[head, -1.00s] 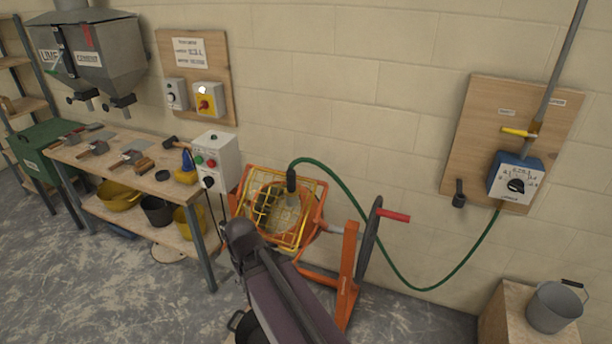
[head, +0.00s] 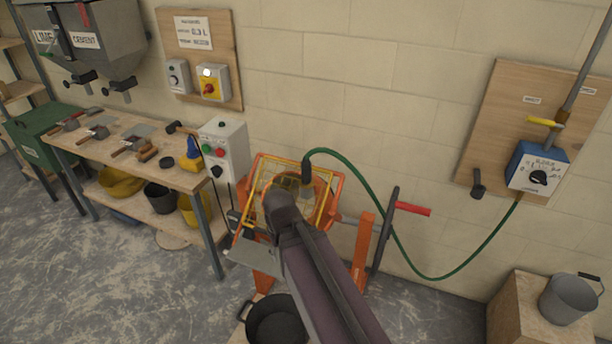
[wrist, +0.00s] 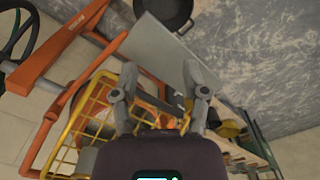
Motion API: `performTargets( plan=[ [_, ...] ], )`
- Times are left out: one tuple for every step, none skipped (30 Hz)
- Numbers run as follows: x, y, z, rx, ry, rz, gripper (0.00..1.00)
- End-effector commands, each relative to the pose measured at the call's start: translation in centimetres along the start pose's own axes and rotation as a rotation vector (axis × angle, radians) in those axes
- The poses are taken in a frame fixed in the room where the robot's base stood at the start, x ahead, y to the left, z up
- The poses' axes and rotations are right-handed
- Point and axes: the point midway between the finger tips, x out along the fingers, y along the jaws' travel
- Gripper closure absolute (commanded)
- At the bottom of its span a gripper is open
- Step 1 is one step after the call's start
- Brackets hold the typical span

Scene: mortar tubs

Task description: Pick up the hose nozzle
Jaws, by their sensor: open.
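The hose nozzle (head: 307,170) is a dark grey piece at the end of the green hose (head: 352,172). In the head view it hangs at the upper edge of the orange mixer, over its yellow guard (head: 325,205). I cannot make it out in the wrist view. My gripper (wrist: 160,72) is open in the wrist view, its fingers spread with nothing held. A flat grey plate shows beyond the fingers. In the head view my arm covers part of the mixer opening, below and left of the nozzle, and the fingers are not clear.
The grey plate (head: 250,253) juts out beside the mixer frame (head: 362,250). A black tub (head: 275,322) is on the floor in front. The control box (head: 224,150) and workbench (head: 150,168) are left. The hose runs to a blue wall valve box (head: 537,168).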

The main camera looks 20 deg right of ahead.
Motion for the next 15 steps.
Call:
performTargets(
  plan=[
    [0.0, 0.0, 0.0, 0.000, 0.000, 0.000, 0.22],
    [-0.1, 0.0, -0.1, 0.000, 0.000, 0.000, 0.13],
    [-0.2, 0.1, -0.2, -0.001, 0.000, 0.000, 0.13],
    [-0.3, 0.1, -0.2, -0.001, 0.000, 0.000, 0.13],
    [-0.4, 0.1, -0.4, -0.002, 0.000, 0.000, 0.13],
    [-0.7, 0.2, -0.6, -0.004, 0.000, 0.000, 0.13],
    [-0.9, 0.3, -0.8, -0.006, 0.000, 0.000, 0.13],
    [-1.2, 0.4, -1.0, -0.008, 0.000, 0.000, 0.13],
    [-1.6, 0.6, -1.4, -0.010, 0.000, 0.000, 0.13],
    [-2.0, 0.7, -1.7, -0.013, 0.000, 0.000, 0.13],
    [-2.4, 0.9, -2.0, -0.017, 0.000, 0.000, 0.13],
    [-3.0, 1.1, -2.5, -0.022, 0.000, 0.000, 0.13],
    [-3.5, 1.3, -3.0, -0.026, 0.000, 0.000, 0.13],
    [-4.0, 1.8, -3.4, -0.026, 0.000, 0.000, 0.13],
    [-4.8, 2.2, -4.0, -0.031, 0.000, 0.000, 0.13]
  ],
)
